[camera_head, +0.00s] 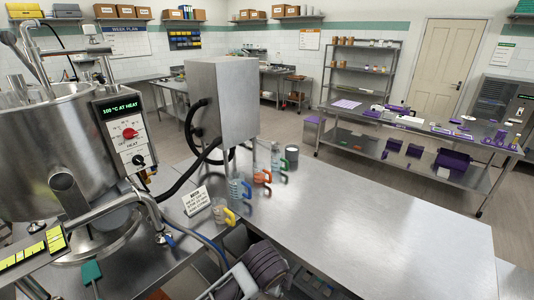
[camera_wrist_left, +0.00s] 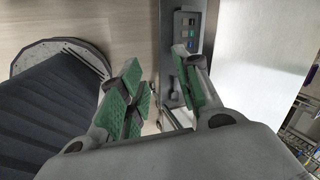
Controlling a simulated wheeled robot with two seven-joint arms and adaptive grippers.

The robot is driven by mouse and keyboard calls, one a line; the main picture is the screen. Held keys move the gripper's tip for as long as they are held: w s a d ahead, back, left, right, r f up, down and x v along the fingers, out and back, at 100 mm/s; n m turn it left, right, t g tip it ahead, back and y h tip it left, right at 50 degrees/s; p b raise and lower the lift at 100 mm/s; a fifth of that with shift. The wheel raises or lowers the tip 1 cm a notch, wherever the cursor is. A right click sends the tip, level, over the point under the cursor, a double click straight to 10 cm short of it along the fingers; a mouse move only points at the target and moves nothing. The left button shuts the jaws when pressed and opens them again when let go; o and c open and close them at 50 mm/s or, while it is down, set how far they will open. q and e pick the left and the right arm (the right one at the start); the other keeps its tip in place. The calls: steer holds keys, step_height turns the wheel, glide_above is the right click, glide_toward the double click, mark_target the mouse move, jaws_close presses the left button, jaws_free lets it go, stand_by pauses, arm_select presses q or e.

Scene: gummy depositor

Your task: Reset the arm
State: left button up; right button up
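My left gripper (camera_wrist_left: 160,65) shows in the left wrist view. Its two green-padded fingers are spread apart, with no object between them. Its fingertips point toward a grey strip with a small panel of coloured buttons (camera_wrist_left: 188,32). I cannot tell how far away that panel is. Neither gripper shows in the head view, and my right gripper is in no view.
A steel kettle (camera_head: 50,150) with a display reading 100 °C stands at left. A steel box (camera_head: 222,100) stands behind jugs with blue (camera_head: 240,188), orange (camera_head: 262,177) and yellow (camera_head: 222,210) handles. The steel table (camera_head: 380,220) is clear at right. Another table (camera_head: 410,125) stands behind.

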arm_select(q)
steer(key=s+a+f+n, duration=0.2)
steer(key=s+a+n, duration=0.2)
steer(key=a+n, duration=0.35)
steer(key=s+a+f+n+y, duration=0.1)
steer(key=s+a+f+n, duration=0.1)
steer(key=s+a+n, duration=0.5)
steer(key=s+a+f+n, duration=0.1)
steer(key=a+f+n, duration=0.1)
steer(key=a+n, duration=0.65)
step_height(320, 180, down, 34)
steer(key=s+a+m+g+b, duration=0.2)
steer(key=m, duration=0.1)
steer(key=s+a+f+b, duration=0.1)
steer(key=s+a+f, duration=0.1)
steer(key=s+f, duration=0.9)
steer(key=s+a+f+g+b, duration=0.1)
steer(key=s+a+f, duration=0.1)
steer(key=s+f, duration=0.9)
steer(key=shift+s+f+y, duration=0.3)
steer(key=shift+s+f, duration=0.05)
steer(key=shift+s, duration=0.05)
